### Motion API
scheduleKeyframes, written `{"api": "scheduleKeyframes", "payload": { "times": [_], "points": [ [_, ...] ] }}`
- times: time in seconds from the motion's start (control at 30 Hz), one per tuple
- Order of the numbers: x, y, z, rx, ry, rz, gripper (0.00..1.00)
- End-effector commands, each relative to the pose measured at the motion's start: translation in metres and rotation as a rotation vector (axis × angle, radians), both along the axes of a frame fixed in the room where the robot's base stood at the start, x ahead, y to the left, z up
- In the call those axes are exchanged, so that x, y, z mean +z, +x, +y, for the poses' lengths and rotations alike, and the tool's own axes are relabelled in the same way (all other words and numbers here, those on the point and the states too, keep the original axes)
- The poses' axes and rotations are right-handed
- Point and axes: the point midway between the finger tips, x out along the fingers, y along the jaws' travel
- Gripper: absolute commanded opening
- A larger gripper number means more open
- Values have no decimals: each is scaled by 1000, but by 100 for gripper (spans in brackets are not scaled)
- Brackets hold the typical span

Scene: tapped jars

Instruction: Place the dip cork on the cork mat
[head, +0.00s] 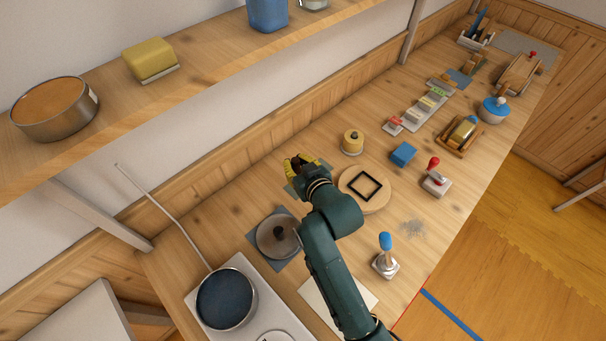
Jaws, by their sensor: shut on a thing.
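A round light wooden board with a black square outline (378,203) lies just right of my wrist.
A blue block (403,153), a red-knobbed stamp (436,180) and a blue-handled tool (386,258) stand to the right. A shelf (205,70) overhangs the back.

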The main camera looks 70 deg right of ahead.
Motion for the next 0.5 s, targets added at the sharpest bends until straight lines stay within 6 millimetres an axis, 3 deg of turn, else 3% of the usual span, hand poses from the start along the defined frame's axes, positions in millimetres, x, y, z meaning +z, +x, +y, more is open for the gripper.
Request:
{"api": "scheduleKeyframes", "payload": {
  "times": [0.1, 0.5],
  "points": [
    [-2, 3, -19, -9, -1, -3, 2],
    [-74, 3, -20, -8, 1, -2, 2]
  ]
}}
